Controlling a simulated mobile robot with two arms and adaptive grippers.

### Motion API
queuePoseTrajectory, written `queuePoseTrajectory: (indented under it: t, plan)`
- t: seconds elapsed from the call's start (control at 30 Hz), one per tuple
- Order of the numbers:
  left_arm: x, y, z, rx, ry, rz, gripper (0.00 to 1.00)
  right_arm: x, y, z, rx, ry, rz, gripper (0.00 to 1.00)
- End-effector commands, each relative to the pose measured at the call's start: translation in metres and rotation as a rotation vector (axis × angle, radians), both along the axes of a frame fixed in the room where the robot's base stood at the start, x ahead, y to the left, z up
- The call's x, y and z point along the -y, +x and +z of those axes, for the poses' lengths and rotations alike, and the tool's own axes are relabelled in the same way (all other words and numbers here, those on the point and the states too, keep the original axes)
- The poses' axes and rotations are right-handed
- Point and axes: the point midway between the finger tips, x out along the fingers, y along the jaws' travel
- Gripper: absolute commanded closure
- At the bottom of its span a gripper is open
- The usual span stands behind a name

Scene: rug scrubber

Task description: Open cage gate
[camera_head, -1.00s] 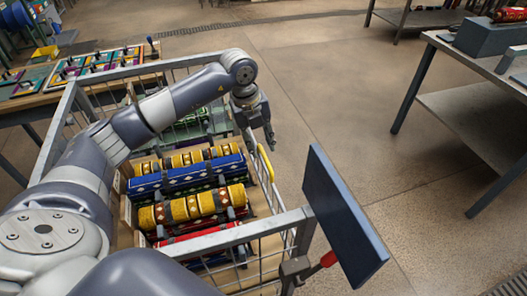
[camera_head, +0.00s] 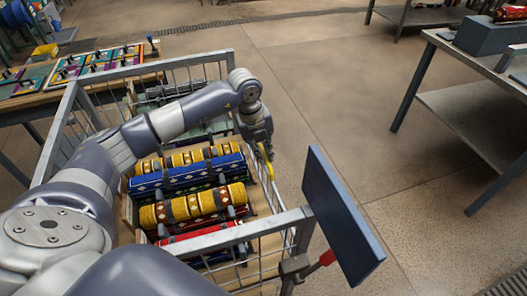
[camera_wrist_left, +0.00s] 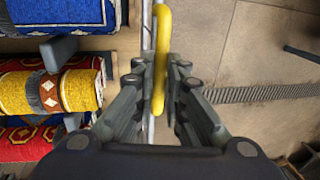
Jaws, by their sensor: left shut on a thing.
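The cage (camera_head: 210,241) is a grey metal frame with wire sides, holding rolled rugs. A yellow handle (camera_head: 266,163) stands on its right-hand wire side. It also shows in the left wrist view (camera_wrist_left: 161,60), upright between my fingers. My left gripper (camera_head: 264,146) is at the upper part of the handle and shut on it; the fingers (camera_wrist_left: 160,90) lie on both sides of the yellow bar. The wire side with the handle looks in line with the cage frame. My right gripper is not in view.
Rolled rugs (camera_head: 192,205) in yellow, blue and red lie in the cage. A dark blue panel (camera_head: 340,215) with a red lever (camera_head: 327,258) stands at the cage's near right corner. A workbench (camera_head: 475,60) is at right. The floor between is clear.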

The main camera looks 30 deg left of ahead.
Motion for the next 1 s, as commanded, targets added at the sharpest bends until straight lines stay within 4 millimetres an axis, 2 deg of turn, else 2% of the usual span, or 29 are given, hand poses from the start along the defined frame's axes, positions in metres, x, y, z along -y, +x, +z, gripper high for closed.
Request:
queuePoseTrajectory:
  t: [0.27,0.8,0.83,0.93,0.97,1.0]
  plan:
    - [0.008,0.009,0.000,0.003,-0.002,-0.002,1.00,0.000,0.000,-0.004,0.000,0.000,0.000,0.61]
    - [0.056,0.063,-0.016,0.006,-0.003,-0.003,1.00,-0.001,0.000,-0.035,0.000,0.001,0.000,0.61]
    - [0.053,0.061,-0.012,0.005,-0.002,-0.001,0.96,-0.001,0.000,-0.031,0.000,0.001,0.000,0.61]
    - [0.053,0.060,-0.013,0.003,-0.001,-0.001,0.73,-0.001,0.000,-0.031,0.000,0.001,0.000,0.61]
    - [0.053,0.060,-0.013,0.003,-0.001,-0.001,0.69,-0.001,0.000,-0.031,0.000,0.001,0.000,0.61]
    - [0.053,0.060,-0.013,0.002,-0.002,-0.001,0.69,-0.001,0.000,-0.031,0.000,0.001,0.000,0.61]
